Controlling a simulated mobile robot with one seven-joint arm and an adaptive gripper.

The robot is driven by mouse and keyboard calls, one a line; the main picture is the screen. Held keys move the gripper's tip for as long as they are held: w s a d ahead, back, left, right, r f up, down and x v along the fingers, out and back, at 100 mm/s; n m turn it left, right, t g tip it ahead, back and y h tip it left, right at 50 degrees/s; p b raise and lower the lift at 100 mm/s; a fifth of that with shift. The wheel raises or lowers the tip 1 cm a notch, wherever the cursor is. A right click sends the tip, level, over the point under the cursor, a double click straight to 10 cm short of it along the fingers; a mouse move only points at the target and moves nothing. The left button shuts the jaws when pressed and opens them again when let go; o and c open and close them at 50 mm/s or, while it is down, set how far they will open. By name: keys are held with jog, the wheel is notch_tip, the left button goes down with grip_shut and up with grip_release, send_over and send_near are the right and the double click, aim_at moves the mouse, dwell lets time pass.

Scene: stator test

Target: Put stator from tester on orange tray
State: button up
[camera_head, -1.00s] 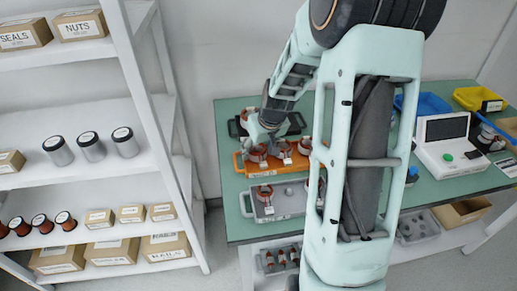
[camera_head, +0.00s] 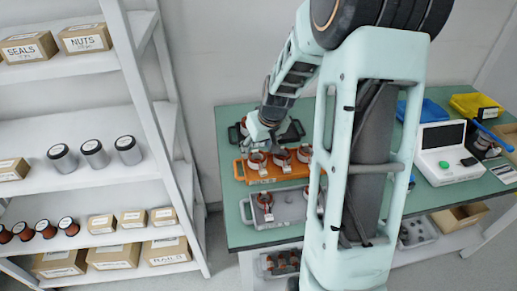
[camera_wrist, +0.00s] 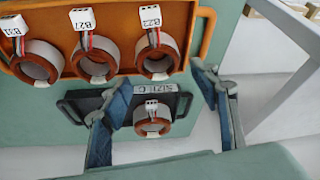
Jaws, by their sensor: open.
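The orange tray (camera_head: 262,178) lies on the green bench and holds three stators (camera_head: 280,157) in a row. In the wrist view the orange tray (camera_wrist: 120,62) is at the top, and its stators carry white tags; two read B27 and B22 (camera_wrist: 157,53). My gripper (camera_wrist: 162,78) is open, its fingers apart with nothing held. Between and beyond the fingers is a dark tray marked SIZE C with one stator (camera_wrist: 152,122). In the head view my gripper is above the back of the orange tray, its fingertips hard to see. The white tester (camera_head: 442,155) stands at the right.
A grey tray (camera_head: 288,208) with stators lies in front of the orange one. Blue and yellow (camera_head: 472,103) bins stand at the back right. My arm hides the middle of the bench. A white shelf (camera_head: 80,120) with boxes and cans stands at the left.

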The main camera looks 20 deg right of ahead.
jog(key=shift+r, duration=0.55)
jog(key=o, duration=0.6)
jog(key=shift+c, duration=0.2)
jog(key=v, duration=1.2)
